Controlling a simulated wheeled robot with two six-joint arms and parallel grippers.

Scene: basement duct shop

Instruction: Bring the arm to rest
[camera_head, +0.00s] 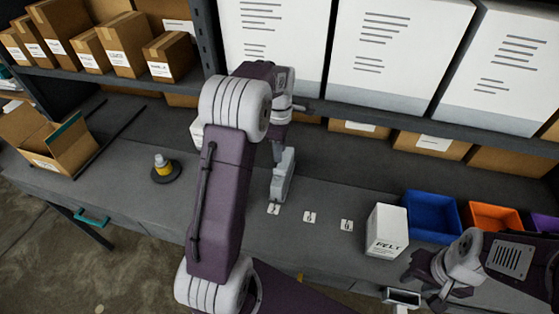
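My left arm rises through the middle of the view, its purple link standing tall in front of the bench. My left gripper (283,176) points down over the grey bench top (345,185), just above and behind a small white tag marked with a character (273,209). I see it side-on, so its opening is hidden; no held object shows. My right gripper (422,267) is low at the right, near the bench's front edge and just in front of a white box labelled FELT (386,231). Its fingers are partly hidden, and whether they are apart is unclear.
Two more tags (309,217) (347,225) lie on the bench. Blue (433,232), orange and purple bins stand at the right. Shelves with boxes overhang the back.

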